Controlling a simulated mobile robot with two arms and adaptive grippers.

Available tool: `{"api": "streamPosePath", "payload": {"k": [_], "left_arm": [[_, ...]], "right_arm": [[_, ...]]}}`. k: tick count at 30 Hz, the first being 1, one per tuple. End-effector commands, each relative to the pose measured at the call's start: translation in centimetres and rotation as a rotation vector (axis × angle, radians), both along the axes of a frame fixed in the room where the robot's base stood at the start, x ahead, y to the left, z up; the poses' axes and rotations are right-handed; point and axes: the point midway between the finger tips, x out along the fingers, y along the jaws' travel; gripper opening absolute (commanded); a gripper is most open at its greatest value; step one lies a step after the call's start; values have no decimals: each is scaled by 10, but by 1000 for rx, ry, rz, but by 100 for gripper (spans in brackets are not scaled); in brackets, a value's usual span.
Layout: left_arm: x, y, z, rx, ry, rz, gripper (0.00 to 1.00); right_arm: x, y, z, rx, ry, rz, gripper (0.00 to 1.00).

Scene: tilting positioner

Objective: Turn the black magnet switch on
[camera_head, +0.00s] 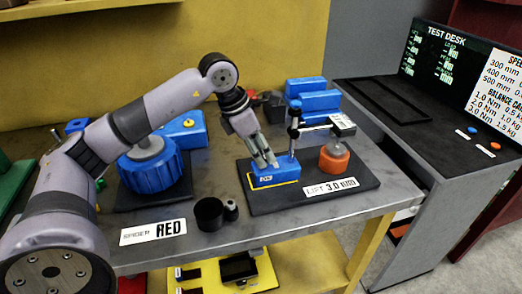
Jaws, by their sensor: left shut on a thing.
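A blue magnetic base (285,176) with a yellow lower edge stands on a dark plate (350,183). A small white label is on its front; its lettering is too small to read surely. A thin upright post (294,130) rises from the base and carries a side arm. My left gripper (264,163) comes down from above onto the left part of the base. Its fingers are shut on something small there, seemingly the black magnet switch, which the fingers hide. How far the switch is turned cannot be told. My right gripper is out of view.
An orange knob-like piece (334,159) and a "LIFT 3.0" sign (331,187) stand right of the base. Blue blocks (308,90) are behind it. A large blue wheel (150,175) is at left. The test desk (460,120) is at right.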

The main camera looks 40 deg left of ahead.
Motion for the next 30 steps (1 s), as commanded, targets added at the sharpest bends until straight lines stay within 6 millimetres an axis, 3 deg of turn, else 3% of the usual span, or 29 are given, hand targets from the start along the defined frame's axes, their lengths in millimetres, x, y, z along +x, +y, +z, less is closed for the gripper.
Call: {"api": "streamPosePath", "payload": {"k": [15,16,24,30], "left_arm": [[0,0,0,1,0,-19,7],[0,0,0,1,0,-19,36],[0,0,0,1,1,-18,54],[0,0,0,0,1,-17,55]], "right_arm": [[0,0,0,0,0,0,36],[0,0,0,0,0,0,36],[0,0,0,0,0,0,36],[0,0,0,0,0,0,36]]}}
